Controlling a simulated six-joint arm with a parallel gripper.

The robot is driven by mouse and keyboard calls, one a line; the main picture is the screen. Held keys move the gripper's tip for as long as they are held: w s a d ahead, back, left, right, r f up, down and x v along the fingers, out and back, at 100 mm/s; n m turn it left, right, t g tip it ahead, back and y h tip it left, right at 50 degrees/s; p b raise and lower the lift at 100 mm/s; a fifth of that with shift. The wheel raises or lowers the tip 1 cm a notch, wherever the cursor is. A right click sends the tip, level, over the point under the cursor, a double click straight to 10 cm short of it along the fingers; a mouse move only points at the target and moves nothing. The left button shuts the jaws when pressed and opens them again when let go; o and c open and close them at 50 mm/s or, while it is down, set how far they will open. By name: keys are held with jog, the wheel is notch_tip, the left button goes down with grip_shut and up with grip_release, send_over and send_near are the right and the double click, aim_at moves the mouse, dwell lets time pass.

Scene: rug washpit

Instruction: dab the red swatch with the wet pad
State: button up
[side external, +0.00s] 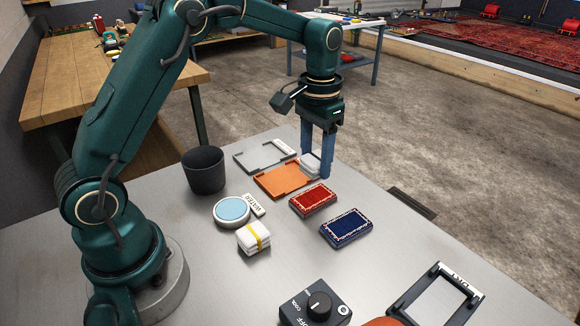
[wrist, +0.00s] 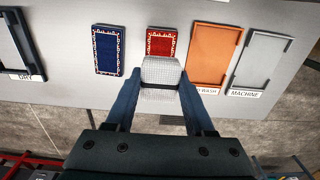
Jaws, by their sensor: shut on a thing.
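The red swatch (side external: 312,199) lies flat on the grey table, a patterned red piece with a pale border. It also shows in the wrist view (wrist: 161,42). My gripper (side external: 317,164) is shut on a whitish pad (side external: 311,161), just beyond the red swatch in the side view. In the wrist view the pad (wrist: 162,72) sits between both fingers and overlaps the swatch's lower edge in the picture. I cannot tell its exact height or whether it is wet. A round dish of pale blue water (side external: 231,209) stands left of the swatch, with a WATER label.
A blue swatch (side external: 345,228) lies beside the red one. An orange tray (side external: 275,184) and a grey tray (side external: 246,158) lie behind. A dark cup (side external: 203,172), banded white cloth (side external: 253,239), dial box (side external: 315,306) and DRY rack (side external: 408,300) stand around.

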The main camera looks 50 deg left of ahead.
aim_at(313, 197)
jog(key=shift+f, duration=2.8)
jog(key=shift+f, duration=0.5)
jog(key=shift+r, duration=0.1)
jog(key=shift+r, duration=3.4)
